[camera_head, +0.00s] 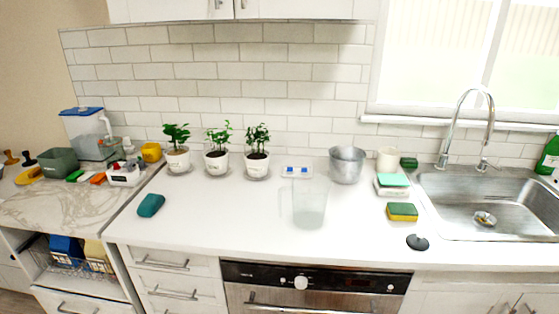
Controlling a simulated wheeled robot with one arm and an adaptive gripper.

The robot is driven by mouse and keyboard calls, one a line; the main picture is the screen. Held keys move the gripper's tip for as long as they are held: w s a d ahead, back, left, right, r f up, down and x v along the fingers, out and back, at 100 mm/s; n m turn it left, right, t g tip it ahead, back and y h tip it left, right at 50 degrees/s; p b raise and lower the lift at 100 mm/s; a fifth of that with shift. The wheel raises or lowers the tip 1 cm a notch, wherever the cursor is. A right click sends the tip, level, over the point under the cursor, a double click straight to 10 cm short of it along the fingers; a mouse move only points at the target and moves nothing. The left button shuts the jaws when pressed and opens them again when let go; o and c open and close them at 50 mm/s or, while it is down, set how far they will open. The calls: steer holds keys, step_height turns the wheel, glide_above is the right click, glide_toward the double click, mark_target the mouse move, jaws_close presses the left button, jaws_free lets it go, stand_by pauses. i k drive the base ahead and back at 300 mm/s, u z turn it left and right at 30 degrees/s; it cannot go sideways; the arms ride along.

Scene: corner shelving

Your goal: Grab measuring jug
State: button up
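A clear, see-through jug (309,205), which looks like the measuring jug, stands upright on the white countertop (240,220) above the oven. Its outline is faint against the counter, and any scale marks are too small to tell. My gripper is not in view.
A metal pot (347,166) stands behind the jug to its right, and a small white item with blue parts (297,171) lies behind it. Potted plants (216,160) stand along the back. Sponges (402,212), a dark round object (417,242) and the sink (490,205) are right.

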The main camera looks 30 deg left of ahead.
mark_target(310, 191)
steer(key=z, duration=0.75)
steer(key=k, duration=1.05)
steer(key=u, duration=2)
